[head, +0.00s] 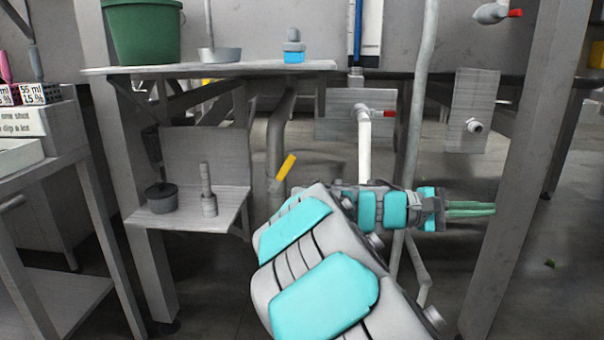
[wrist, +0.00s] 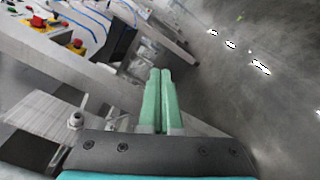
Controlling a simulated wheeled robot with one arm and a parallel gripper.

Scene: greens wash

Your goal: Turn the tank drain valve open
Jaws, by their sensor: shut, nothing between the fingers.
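A yellow valve lever (head: 286,167) sits tilted on a grey pipe under the shelf, left of my forearm. A red-handled valve (head: 383,113) tops a white upright pipe behind my arm. Another red-handled tap (head: 515,13) is at the top right. No label shows which is the tank drain valve. My gripper (head: 494,209) points right, well to the right of the yellow lever and clear of all these handles. Its green fingers are together and empty, also in the wrist view (wrist: 161,75). My arm hides the pipe below the yellow lever.
A slanted grey post (head: 520,170) stands just beyond my fingertips. A shelf (head: 210,68) holds a green bucket (head: 142,32); a small lower shelf (head: 190,215) holds a dark pot (head: 161,198). A pipe stub (head: 475,126) juts from a panel behind.

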